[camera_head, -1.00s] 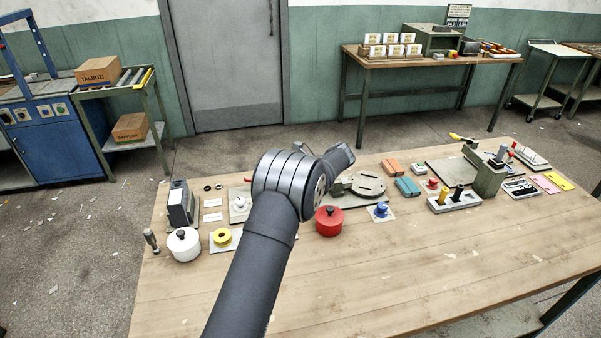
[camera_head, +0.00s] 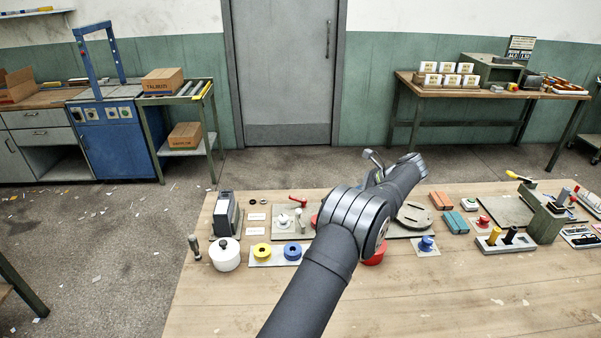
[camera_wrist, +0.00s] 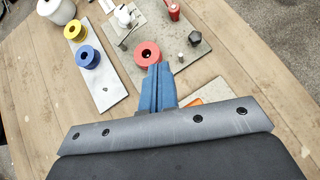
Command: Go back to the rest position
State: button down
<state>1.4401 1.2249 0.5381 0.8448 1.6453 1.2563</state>
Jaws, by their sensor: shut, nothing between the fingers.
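In the wrist view, my gripper (camera_wrist: 157,85) has its two blue fingers closed together with nothing between them. The fingertips appear just in front of a red ring-shaped piece (camera_wrist: 147,53) at the edge of a grey board. I cannot tell the height gap from this view. In the head view, my arm reaches over the middle of the workbench (camera_head: 225,310), and my fingers cannot be made out there. The arm hides part of the red pieces behind it.
A white lidded pot (camera_head: 225,256), a yellow ring (camera_head: 262,251) and a blue ring (camera_head: 293,251) stand at left. A grey box (camera_head: 225,214) is behind them. A round grey fixture (camera_head: 414,215) and a green-grey stand (camera_head: 545,222) are to the right. The front of the bench is clear.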

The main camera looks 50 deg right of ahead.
jog(key=w+a+f, duration=0.2)
jog(key=a+f, duration=0.1)
jog(key=w+a+f, duration=0.3)
jog(key=shift+w+a+f, duration=0.1)
jog(key=shift+w+a, duration=0.05)
jog(key=shift+a, duration=0.1)
jog(key=shift+w+a+r+m+t+h, duration=0.1)
jog(key=shift+a+r+m+t+h, duration=0.1)
jog(key=shift+m+h, duration=0.25)
jog(key=shift+a+r+m+t+h, duration=0.1)
jog(key=shift+a+m+h, duration=0.05)
jog(key=shift+m+h, duration=0.25)
jog(key=shift+a+m+h, duration=0.25)
jog(key=shift+m+h, duration=0.2)
jog(key=shift+m, duration=0.1)
jog(key=shift+s+a+m+h, duration=0.5)
jog(key=shift+a+m+h, duration=0.35)
jog(key=shift+m, duration=0.35)
jog(key=shift+s+a+m+h, duration=0.2)
jog(key=shift+s+m+h, duration=0.05)
jog(key=shift+m+h, duration=0.65)
